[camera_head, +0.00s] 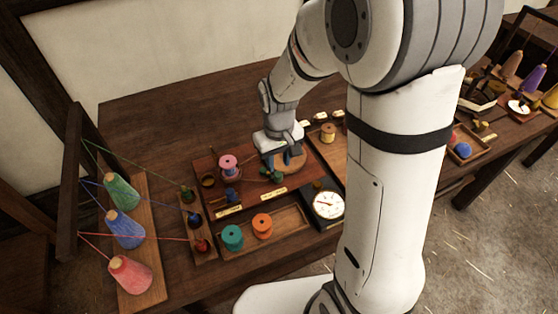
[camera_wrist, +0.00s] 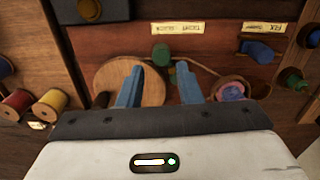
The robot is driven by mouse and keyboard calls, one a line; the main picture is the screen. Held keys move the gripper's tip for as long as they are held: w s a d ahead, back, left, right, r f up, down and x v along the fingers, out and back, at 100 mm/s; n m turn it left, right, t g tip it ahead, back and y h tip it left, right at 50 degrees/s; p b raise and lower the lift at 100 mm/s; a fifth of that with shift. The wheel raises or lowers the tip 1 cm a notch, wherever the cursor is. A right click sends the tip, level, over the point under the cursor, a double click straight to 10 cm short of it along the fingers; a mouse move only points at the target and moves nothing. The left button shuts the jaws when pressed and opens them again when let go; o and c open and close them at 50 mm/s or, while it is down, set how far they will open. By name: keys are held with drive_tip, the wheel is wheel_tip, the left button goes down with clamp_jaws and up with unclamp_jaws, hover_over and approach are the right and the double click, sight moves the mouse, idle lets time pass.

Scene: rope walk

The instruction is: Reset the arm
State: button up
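My arm reaches over the workbench (camera_head: 140,115), with my gripper (camera_head: 282,161) low above a red-brown board (camera_head: 210,172). In the wrist view, the two blue fingers of my gripper (camera_wrist: 160,84) stand apart with nothing held between them. A round wooden disc (camera_wrist: 112,75) lies beneath the left finger. A green peg or spool (camera_wrist: 162,53) is just beyond the fingertips, with a cord running past it. A pink-topped spool (camera_wrist: 231,91) is right of the fingers; it also shows in the head view (camera_head: 228,163). I cannot tell whether the fingers touch anything.
Cones of green (camera_head: 122,194), blue (camera_head: 126,230) and red thread (camera_head: 130,274) stand at left, with taut threads. My arm hides part of the bench.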

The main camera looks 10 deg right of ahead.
drive_tip(key=shift+r+p, duration=0.4)
drive_tip(key=shift+r, duration=0.45)
drive_tip(key=shift+s+d+r, duration=0.1)
drive_tip(key=shift+r, duration=0.1)
drive_tip(key=s+d+r+m+t, duration=0.1)
drive_tip(key=s+d+r+m, duration=0.1)
drive_tip(key=s+r, duration=0.4)
drive_tip(key=s+d+r+m+t, duration=0.1)
drive_tip(key=s+d+r, duration=0.4)
drive_tip(key=s+r, duration=0.1)
drive_tip(key=shift+s+d+r+m+t, duration=0.15)
drive_tip(key=shift+s+d+m+t, duration=0.2)
drive_tip(key=shift+s, duration=0.55)
drive_tip(key=shift+a, duration=0.1)
